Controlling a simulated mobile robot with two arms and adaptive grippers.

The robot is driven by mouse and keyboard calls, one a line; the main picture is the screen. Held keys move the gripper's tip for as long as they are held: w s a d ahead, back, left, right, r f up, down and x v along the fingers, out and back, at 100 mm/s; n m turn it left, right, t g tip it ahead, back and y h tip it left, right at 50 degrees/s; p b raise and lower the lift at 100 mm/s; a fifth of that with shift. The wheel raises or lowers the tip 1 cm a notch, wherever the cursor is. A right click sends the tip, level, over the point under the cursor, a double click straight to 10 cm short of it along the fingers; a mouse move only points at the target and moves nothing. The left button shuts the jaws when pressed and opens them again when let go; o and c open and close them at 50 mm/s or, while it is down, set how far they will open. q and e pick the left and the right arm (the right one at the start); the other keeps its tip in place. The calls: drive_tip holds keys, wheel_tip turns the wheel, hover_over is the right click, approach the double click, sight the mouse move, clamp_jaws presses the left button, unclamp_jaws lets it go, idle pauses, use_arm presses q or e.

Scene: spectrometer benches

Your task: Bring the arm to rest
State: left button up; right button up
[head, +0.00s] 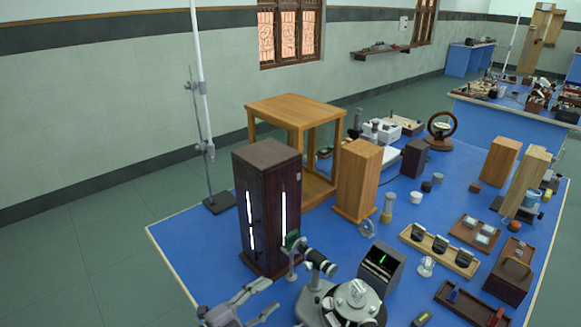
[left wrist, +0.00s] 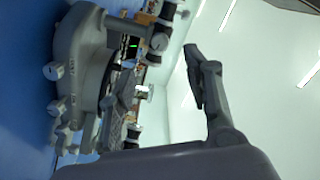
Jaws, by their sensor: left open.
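My left gripper (head: 268,297) is low in the head view, left of the grey spectrometer (head: 335,308) and in front of the dark wooden cabinet. Its two fingers are spread, with nothing between them. In the left wrist view my left gripper (left wrist: 160,66) also shows open and empty. The grey spectrometer body (left wrist: 82,75) stands close by on the left of that view; I cannot tell the exact gap. My right gripper is in neither view.
The tall dark cabinet (head: 254,232) with bright slits stands at the blue table's (head: 190,238) left side. Behind are a wooden stool (head: 290,112) and a wooden block (head: 357,182). A black display box (head: 381,268) sits right of the spectrometer.

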use_arm(q)
drive_tip(key=s+a+f+n+g+y, duration=0.2)
drive_tip(key=s+a+f+n+y, duration=0.1)
drive_tip(key=s+a+n+y, duration=0.75)
drive_tip(key=s+a+f+n+g+y, duration=0.15)
drive_tip(key=s+n+g, duration=0.7)
drive_tip(key=s, duration=0.95)
wheel_tip(320, 180, down, 30)
drive_tip(key=s+b, duration=0.2)
drive_tip(key=s+a+f+g+b, duration=0.1)
drive_tip(key=s+a+f+b, duration=0.1)
drive_tip(key=s+f, duration=1.4)
drive_tip(key=shift+a+f+m+y, duration=0.2)
drive_tip(key=shift+f+m+y, duration=0.1)
drive_tip(key=shift+f, duration=0.05)
